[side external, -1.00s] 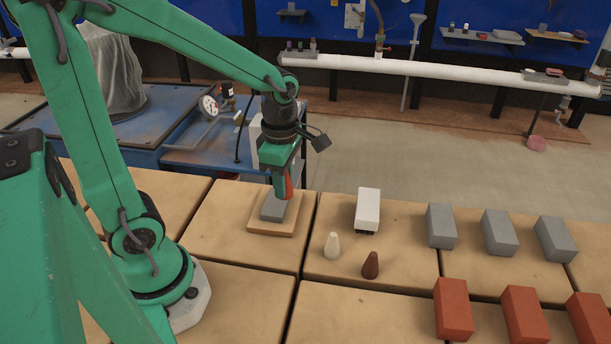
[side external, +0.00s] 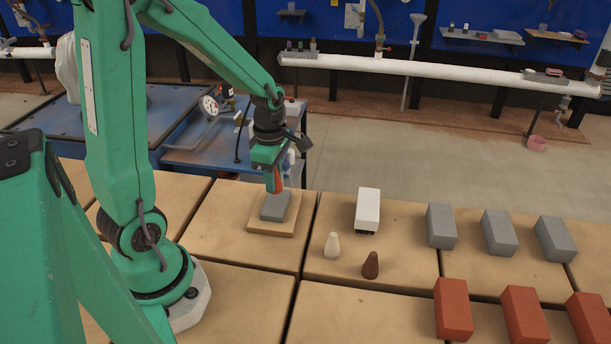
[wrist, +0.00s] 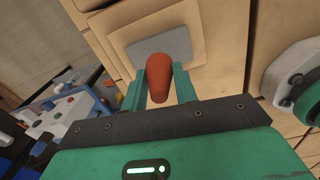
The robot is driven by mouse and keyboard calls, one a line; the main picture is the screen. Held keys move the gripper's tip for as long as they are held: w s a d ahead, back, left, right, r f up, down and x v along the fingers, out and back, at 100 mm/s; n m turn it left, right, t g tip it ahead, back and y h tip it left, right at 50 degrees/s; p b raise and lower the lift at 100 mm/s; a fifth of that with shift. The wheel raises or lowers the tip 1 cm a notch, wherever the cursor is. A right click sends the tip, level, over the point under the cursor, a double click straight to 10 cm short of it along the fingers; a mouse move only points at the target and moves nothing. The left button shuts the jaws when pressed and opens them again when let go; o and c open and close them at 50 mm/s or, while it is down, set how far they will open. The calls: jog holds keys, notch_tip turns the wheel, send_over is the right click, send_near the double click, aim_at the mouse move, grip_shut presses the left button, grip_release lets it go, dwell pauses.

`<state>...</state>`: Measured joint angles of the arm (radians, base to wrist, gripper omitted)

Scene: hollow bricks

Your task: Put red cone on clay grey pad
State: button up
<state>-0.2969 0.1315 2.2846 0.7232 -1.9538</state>
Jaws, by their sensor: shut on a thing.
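My gripper (side external: 273,182) is shut on the red cone (side external: 276,178). In the wrist view the cone (wrist: 159,84) sits between the two green fingers of the gripper (wrist: 160,88). The clay grey pad (side external: 275,208) lies on a square tan board on the worktop, and the pad also shows in the wrist view (wrist: 178,44). In the side view the cone is at the far edge of the pad. Whether it touches the pad or hangs above it I cannot tell. The fingers hide part of the cone.
A cream cone (side external: 332,246) and a dark brown cone (side external: 371,265) stand to the right.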

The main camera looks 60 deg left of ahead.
jog(key=shift+f, duration=1.8)
jog(key=shift+f, duration=0.15)
jog(key=o, duration=1)
jog(key=shift+c, duration=0.2)
jog(key=shift+r, duration=0.2)
jog(key=shift+r, duration=6)
